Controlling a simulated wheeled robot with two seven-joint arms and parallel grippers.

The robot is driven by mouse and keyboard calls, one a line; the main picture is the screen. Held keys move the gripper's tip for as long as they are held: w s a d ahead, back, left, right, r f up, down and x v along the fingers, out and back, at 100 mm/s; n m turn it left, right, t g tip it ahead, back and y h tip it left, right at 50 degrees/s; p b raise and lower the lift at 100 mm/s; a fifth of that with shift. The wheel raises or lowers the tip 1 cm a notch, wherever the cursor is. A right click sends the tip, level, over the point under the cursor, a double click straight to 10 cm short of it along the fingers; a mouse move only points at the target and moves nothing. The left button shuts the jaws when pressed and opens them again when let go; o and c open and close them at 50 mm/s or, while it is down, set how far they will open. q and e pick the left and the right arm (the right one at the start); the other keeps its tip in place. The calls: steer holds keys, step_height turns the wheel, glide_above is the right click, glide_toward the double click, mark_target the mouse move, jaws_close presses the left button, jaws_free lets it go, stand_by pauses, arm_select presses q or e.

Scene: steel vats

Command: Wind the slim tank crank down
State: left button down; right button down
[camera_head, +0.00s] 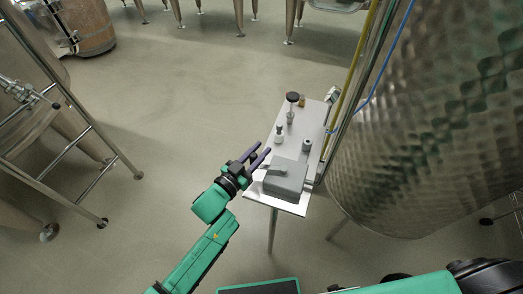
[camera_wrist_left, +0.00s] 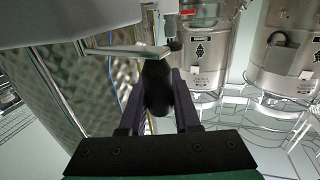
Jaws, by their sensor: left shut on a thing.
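My left gripper (camera_head: 262,158) is at the left edge of a small white table, beside a grey box-shaped unit (camera_head: 287,182). In the left wrist view, a black rounded handle (camera_wrist_left: 157,88) sits between the two dark fingers of my left gripper (camera_wrist_left: 159,115), which are shut on it. A pale metal crank bar (camera_wrist_left: 120,50) runs across just above the handle, below a large grey body (camera_wrist_left: 70,20). The handle cannot be made out in the head view. My right gripper is out of view.
The white table (camera_head: 258,192) also holds a small white bottle (camera_head: 279,134) and a black-topped item (camera_head: 292,98). A large steel tank (camera_head: 430,120) stands close on its right. A metal ladder frame (camera_head: 85,140) is at left. The floor between is clear.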

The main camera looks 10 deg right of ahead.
arm_select(q)
steer(key=c, duration=1)
jaws_free()
steer(key=shift+w+a, duration=0.2)
steer(key=shift+a, duration=0.15)
steer(key=o, duration=0.4)
steer(key=shift+a, duration=0.15)
steer(key=shift+s+a, duration=0.4)
steer(key=shift+s, duration=0.05)
steer(key=b+v, duration=0.1)
steer(key=v, duration=1.2)
steer(key=shift+s+a+r+b, duration=0.1)
steer(key=shift+s+b, duration=0.15)
steer(key=shift+b, duration=0.05)
